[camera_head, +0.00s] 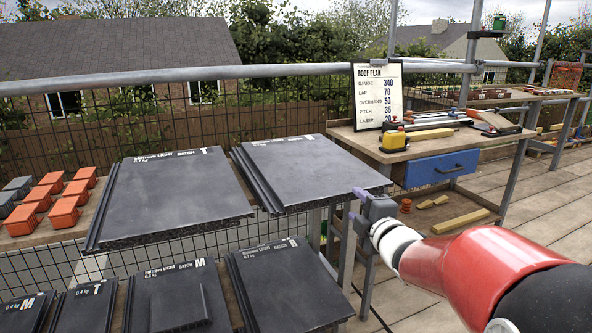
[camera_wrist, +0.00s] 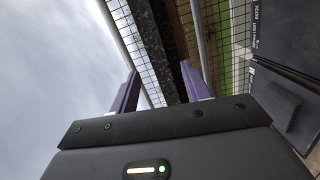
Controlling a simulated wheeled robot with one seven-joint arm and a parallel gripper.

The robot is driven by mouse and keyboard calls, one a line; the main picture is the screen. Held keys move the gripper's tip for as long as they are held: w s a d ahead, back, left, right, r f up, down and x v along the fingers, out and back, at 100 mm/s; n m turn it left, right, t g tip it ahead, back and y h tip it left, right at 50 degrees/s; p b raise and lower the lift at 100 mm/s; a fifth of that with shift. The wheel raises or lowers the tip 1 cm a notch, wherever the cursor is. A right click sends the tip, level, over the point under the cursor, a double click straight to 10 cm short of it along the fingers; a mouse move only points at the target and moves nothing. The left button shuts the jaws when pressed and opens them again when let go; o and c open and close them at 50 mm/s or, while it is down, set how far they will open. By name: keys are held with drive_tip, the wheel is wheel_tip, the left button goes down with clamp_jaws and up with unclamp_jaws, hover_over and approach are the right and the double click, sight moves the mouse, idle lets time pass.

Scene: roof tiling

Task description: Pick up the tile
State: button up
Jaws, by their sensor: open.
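A dark grey tile (camera_head: 308,172) marked T lies on the upper rack at the right, its right edge near my gripper (camera_head: 358,204). My gripper is open, with purple fingertips at this edge. In the wrist view, the tile's speckled dark edge (camera_wrist: 163,45) shows between the two fingers of my gripper (camera_wrist: 160,88). The fingers stand apart, and I cannot tell whether either touches the tile. A second large T tile (camera_head: 170,190) lies to the left on the same level.
Orange blocks (camera_head: 65,212) sit at far left. A workbench (camera_head: 430,150) with a roof plan sign (camera_head: 378,95) and blue drawer (camera_head: 440,168) stands behind right. A mesh fence runs behind.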

sight(337, 187)
drive_tip(key=shift+w+a+n+t+y, duration=0.2)
drive_tip(key=shift+w+n+t+y, duration=0.15)
drive_tip(key=shift+n+y, duration=0.55)
drive_tip(key=x, duration=0.5)
drive_tip(key=p+x, duration=0.1)
drive_tip(key=x, duration=0.1)
drive_tip(key=shift+w+a+f, duration=0.15)
drive_tip(key=shift+w+a, duration=0.1)
drive_tip(key=shift+a, duration=0.2)
drive_tip(key=shift+c, duration=0.5)
clamp_jaws()
